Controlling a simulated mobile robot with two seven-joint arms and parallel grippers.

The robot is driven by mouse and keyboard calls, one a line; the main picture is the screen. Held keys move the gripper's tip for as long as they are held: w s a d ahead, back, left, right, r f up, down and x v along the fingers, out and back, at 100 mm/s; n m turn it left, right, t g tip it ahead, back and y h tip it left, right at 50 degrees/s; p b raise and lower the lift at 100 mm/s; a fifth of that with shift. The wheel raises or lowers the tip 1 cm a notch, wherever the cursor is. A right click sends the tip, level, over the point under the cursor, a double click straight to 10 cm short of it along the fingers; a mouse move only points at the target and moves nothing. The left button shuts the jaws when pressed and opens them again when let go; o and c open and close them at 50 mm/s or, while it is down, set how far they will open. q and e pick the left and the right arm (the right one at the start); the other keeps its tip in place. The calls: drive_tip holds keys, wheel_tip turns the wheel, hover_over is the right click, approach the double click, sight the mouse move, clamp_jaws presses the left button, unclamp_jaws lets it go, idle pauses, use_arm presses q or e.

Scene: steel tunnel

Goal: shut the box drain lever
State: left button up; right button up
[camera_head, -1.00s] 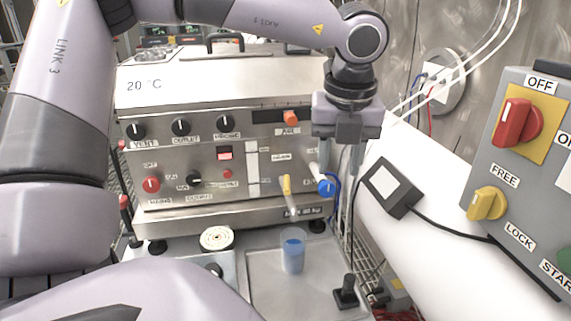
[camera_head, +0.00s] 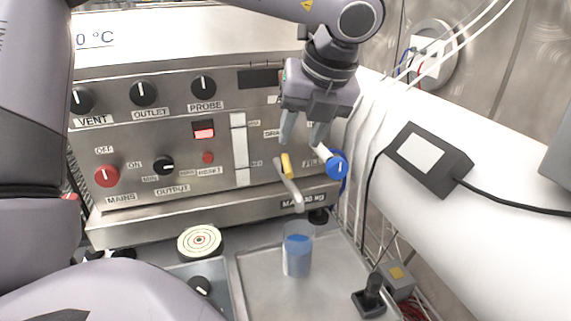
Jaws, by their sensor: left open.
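The drain lever (camera_head: 287,166) is a short yellow handle on the lower right of the steel box's front panel (camera_head: 222,135). It stands nearly upright, tilted slightly, above a grey spout (camera_head: 291,190) that points down and forward. A clear cup (camera_head: 297,254) with blue liquid stands below the spout. My left gripper (camera_head: 304,143) is open and empty. It points down just above the lever and slightly to its right, its fingers apart and partly covering the drain label. I cannot tell whether a fingertip touches anything. My right gripper is not in view.
A blue fill knob (camera_head: 337,166) sits close right of the lever. A white pipe (camera_head: 440,230) with a black boxed device (camera_head: 428,158) runs along the right. A round patterned disc (camera_head: 200,242) and a metal tray (camera_head: 262,293) lie in front. A small black joystick-like part (camera_head: 371,294) stands right of the tray.

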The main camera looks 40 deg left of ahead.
sight(288, 165)
use_arm(q)
drive_tip(key=shift+p+x, duration=0.4)
drive_tip(key=shift+x, duration=3.05)
clamp_jaws()
